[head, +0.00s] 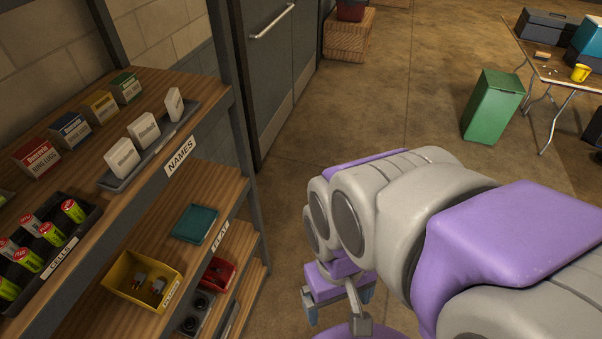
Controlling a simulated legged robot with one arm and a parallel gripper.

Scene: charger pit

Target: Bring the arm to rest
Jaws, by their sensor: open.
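My grey and purple arm fills the lower right of the head view, folded close to the camera. My gripper (340,302) hangs below the arm's rounded joints, pointing down, with its two blue-grey fingertips apart. I see nothing between the fingers. Part of the gripper is hidden behind a bracket of my own arm. The gripper is over the floor, apart from and to the right of the wooden shelf unit (217,100).
The shelves hold a NAMES tray (118,184) with white boxes, a CELLS tray (90,210) with batteries, a yellow bin (120,292) and a teal flat case (195,224). A green bin (492,105) and a folding table (548,66) stand beyond. The floor between is clear.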

